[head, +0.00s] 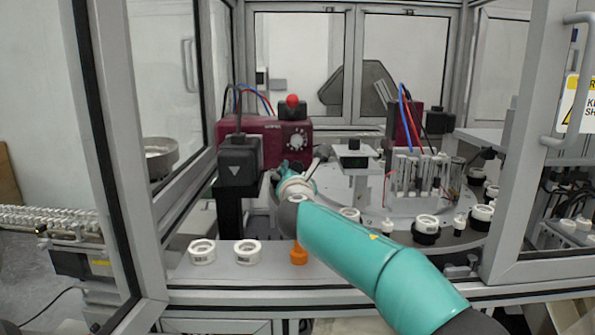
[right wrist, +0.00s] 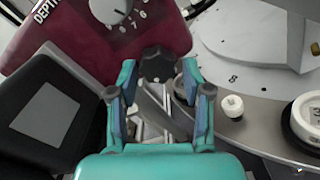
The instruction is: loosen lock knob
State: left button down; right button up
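The black lobed lock knob (right wrist: 157,63) shows in the right wrist view, below the dark red housing (right wrist: 95,35) with its numbered depth dial (right wrist: 112,10). My right gripper (right wrist: 159,72) is open, with one teal finger on each side of the knob. The fingertips are about level with the knob; I cannot tell whether they touch it. In the head view my right gripper (head: 297,168) reaches in beside the dark red housing (head: 262,150), and my arm hides part of the area. I cannot make out the knob surely there. My left gripper is not in view.
A black box (right wrist: 45,115) stands close left of the gripper. In the head view, white rings (head: 203,251) and an orange part (head: 299,257) sit on the front ledge.

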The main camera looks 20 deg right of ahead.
jog(key=shift+o, duration=0.3)
jog(key=shift+s+d+r, duration=0.1)
jog(key=shift+d+r, duration=0.05)
jog(key=shift+r, duration=0.2)
jog(key=shift+s+a, duration=0.2)
jog(key=shift+s, duration=0.4)
jog(key=v, duration=1)
jog(key=shift+s, duration=0.35)
jog(key=shift+w+f, duration=0.15)
jog(key=x, duration=1.1)
jog(key=shift+w+d+r, duration=0.1)
jog(key=shift+w+r, duration=0.15)
jog(key=shift+w, duration=0.1)
jog(key=shift+s, duration=0.1)
